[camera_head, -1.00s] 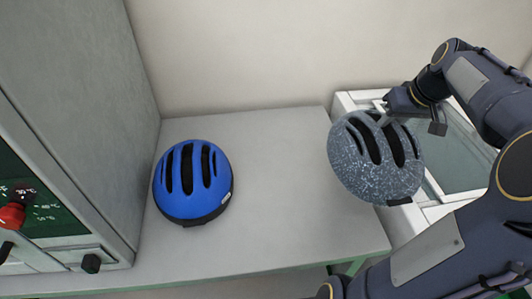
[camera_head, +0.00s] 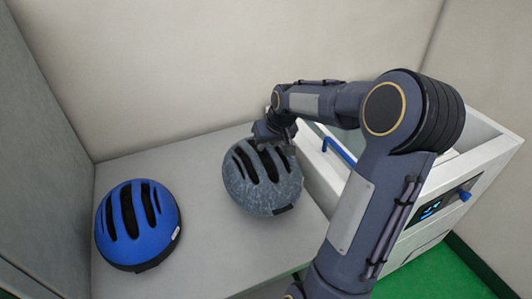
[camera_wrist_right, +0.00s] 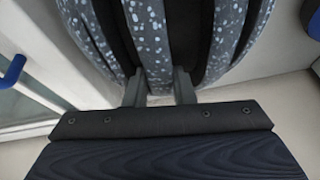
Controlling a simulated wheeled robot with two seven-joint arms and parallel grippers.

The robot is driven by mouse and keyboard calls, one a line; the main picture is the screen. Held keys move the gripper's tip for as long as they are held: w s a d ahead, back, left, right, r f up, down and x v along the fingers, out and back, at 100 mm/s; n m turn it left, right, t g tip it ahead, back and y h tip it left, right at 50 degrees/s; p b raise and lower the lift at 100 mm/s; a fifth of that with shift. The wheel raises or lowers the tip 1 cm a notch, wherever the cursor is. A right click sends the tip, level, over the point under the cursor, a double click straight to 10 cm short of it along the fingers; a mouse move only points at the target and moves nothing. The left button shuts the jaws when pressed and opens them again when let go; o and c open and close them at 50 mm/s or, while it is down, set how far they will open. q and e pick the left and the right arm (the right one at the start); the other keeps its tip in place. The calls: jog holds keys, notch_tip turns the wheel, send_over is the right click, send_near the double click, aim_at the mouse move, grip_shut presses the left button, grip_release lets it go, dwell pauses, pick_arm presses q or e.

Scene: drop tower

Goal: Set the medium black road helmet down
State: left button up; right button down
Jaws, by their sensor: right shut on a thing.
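A grey helmet with pale speckles and long dark vents (camera_head: 268,197) is in my right gripper, over the right part of the grey table (camera_head: 195,262) in the head view. It looks speckled grey rather than plain black. My right gripper (camera_head: 272,143) is shut on the helmet's far upper edge. In the right wrist view, the two fingers (camera_wrist_right: 160,88) grip a rib of the speckled shell (camera_wrist_right: 158,30) between vents. I cannot tell whether the helmet's underside touches the table. My left gripper is not in view.
A blue helmet (camera_head: 126,247) sits on the table to the left, apart from the grey one. A white cabinet with a glass top, a blue handle (camera_head: 340,152) and a display (camera_head: 431,209) stands to the right. Walls bound the back and left. Bare table lies between the helmets.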

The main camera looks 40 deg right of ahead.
jog(key=shift+w+a+f, duration=0.1)
jog(key=shift+w+f, duration=0.1)
jog(key=shift+f, duration=1.65)
jog(key=c, duration=1.2)
grip_release()
jog(key=shift+c, duration=0.2)
